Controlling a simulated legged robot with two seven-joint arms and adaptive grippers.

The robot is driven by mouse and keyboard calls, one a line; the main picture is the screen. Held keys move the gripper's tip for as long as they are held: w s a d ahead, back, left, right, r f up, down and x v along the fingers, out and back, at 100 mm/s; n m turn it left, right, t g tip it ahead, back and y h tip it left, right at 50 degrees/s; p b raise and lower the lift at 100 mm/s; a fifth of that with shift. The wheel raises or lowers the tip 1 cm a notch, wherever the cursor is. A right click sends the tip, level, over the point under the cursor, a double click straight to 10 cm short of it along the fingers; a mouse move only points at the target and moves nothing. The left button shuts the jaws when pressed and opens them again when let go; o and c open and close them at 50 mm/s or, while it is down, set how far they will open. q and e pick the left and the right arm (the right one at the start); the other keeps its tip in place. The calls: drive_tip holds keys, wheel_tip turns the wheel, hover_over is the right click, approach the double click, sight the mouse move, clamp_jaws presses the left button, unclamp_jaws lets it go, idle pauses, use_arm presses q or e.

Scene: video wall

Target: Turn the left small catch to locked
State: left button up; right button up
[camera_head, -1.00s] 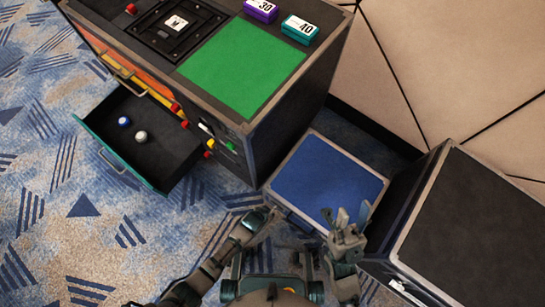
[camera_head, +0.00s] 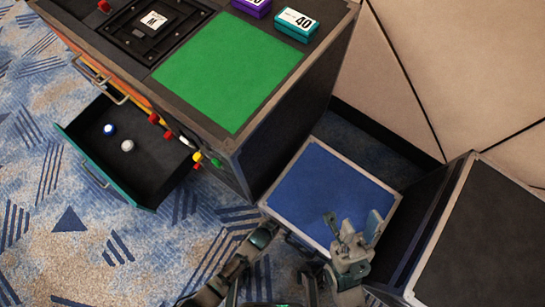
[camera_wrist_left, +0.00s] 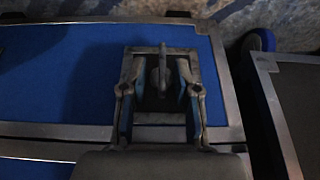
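Small coloured parts show on the cabinet's front edge: two red ones (camera_head: 153,118), a white one (camera_head: 186,141), a yellow one (camera_head: 197,157) and a green one (camera_head: 216,162). I cannot tell which, if any, is the left small catch. My left gripper (camera_head: 264,236) is partly hidden at the near-left edge of the low blue-topped case (camera_head: 315,180). My right gripper (camera_head: 353,228) is open and empty above the case's near-right corner.
The black cabinet with a green panel (camera_head: 230,70) has an open drawer (camera_head: 78,150) holding a blue ball (camera_head: 109,130) and a white ball (camera_head: 127,146). A purple box and a teal box (camera_head: 296,24) lie on top. A black case (camera_head: 490,235) stands right. Patterned carpet is free at left.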

use_arm(q)
drive_tip(key=shift+s, duration=0.1)
clamp_jaws()
drive_tip(key=shift+a, duration=0.4)
drive_tip(key=shift+s+d+f+t+y+p, duration=0.1)
drive_tip(key=shift+t+y+p, duration=0.1)
drive_tip(key=shift+t+y, duration=0.2)
drive_tip(key=shift+s+d+f+t+y+p, duration=0.1)
drive_tip(key=shift+t+y+p, duration=0.15)
drive_tip(key=shift+y, duration=0.25)
idle(0.4)
drive_tip(key=shift+o, duration=1.6)
unclamp_jaws()
drive_tip(key=shift+d, duration=0.1)
drive_tip(key=shift+r, duration=0.1)
